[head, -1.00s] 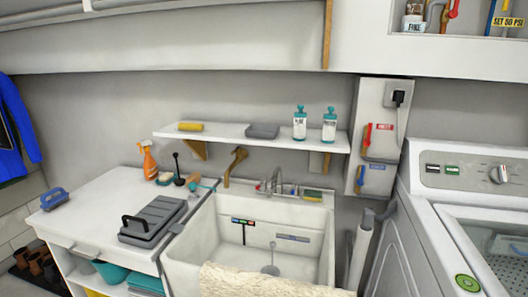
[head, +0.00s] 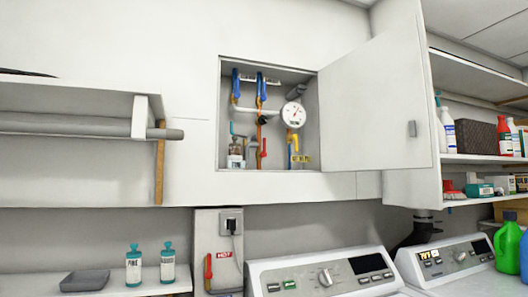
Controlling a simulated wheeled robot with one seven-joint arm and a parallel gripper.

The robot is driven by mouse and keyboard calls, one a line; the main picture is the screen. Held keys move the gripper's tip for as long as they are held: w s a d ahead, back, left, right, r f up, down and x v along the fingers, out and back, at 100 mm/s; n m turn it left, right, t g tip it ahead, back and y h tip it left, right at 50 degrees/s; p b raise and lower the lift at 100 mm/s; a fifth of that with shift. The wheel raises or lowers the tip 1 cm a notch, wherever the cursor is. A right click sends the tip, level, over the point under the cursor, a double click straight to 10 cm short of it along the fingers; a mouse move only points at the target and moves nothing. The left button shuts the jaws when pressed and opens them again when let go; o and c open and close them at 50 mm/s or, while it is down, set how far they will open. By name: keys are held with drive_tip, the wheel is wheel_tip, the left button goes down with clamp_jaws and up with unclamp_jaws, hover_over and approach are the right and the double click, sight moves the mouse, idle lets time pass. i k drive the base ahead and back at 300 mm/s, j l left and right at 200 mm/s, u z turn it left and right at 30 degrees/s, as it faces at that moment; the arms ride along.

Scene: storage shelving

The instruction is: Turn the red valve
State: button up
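Two red handles show in the head view. One small red valve handle (head: 264,148) hangs inside an open wall cabinet, among the pipes. Another red handle (head: 209,266) is on the grey panel below, beside a red "HOT" label (head: 224,255). The pictures do not tell which of them is the task's valve. The cabinet also holds two blue handles (head: 236,84), a round white gauge (head: 293,114), a yellow handle (head: 295,141) and a labelled bottle (head: 236,154). My gripper is not in view.
The cabinet door (head: 375,95) stands open to the right. Below are a washer (head: 300,275) and a second machine (head: 455,260). A shelf (head: 105,283) with two teal-capped bottles (head: 134,265) is at lower left. Shelves with bottles and a basket (head: 476,138) are at right.

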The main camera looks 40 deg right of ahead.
sight(263, 154)
drive_tip(key=z, duration=0.35)
drive_tip(key=i+j+z, duration=0.2)
drive_tip(key=j, duration=0.15)
drive_tip(key=j+z, duration=0.25)
drive_tip(key=i+j+z, duration=0.2)
drive_tip(key=j, duration=0.3)
